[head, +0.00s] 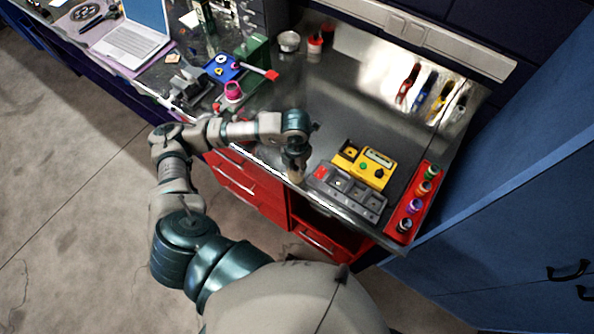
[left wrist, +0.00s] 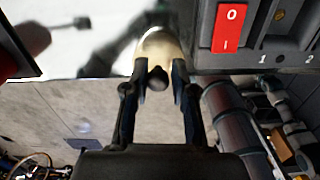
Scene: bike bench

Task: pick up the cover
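My left gripper (head: 296,170) is above the front edge of the bench, left of the grey power strip. In the left wrist view, its two fingers (left wrist: 158,78) close in on either side of a rounded beige piece (left wrist: 158,43) with a dark knob at its near end. The fingers appear to press on its sides. The beige piece also shows small below the gripper in the head view (head: 297,178). I cannot tell whether this piece is the cover. My right gripper is out of view.
The grey strip (head: 357,198) has a red switch (left wrist: 232,27). A yellow box (head: 376,168) sits behind it. A red rack (head: 400,224) with several coloured bottles is at the right. The bench middle (head: 335,100) is clear.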

